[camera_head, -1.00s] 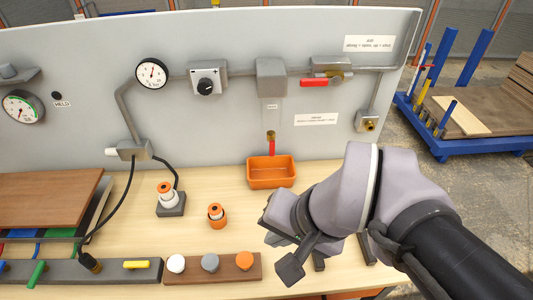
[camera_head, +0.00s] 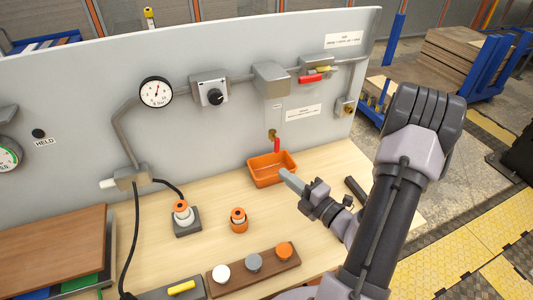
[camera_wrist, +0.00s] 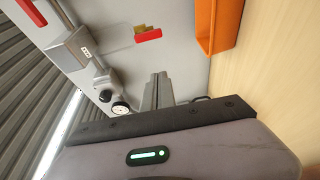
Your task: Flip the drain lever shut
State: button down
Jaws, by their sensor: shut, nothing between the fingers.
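The drain lever (camera_head: 277,146) is a small red handle on a brass valve (camera_head: 272,134), pointing down below a grey box on the panel. In the wrist view the red lever (camera_wrist: 148,36) shows ahead of the fingers, slightly left. My gripper (camera_head: 289,177) is shut and empty, at the right rim of the orange bin, below and right of the lever and apart from it. Its closed fingers (camera_wrist: 157,80) point toward the panel in the wrist view. An orange bin (camera_head: 258,179) sits under the valve; it also shows in the wrist view (camera_wrist: 206,38).
A second red lever (camera_head: 310,78) sits on the upper pipe. A gauge (camera_head: 156,92) and dial box (camera_head: 209,88) are at left.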

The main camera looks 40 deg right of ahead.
aim_at(277, 145)
jog(key=w+d+b, duration=0.2)
jog(key=w+d, duration=0.1)
jog(key=w, duration=0.6)
jog(key=shift+b, duration=0.35)
jog(key=shift+d, duration=0.15)
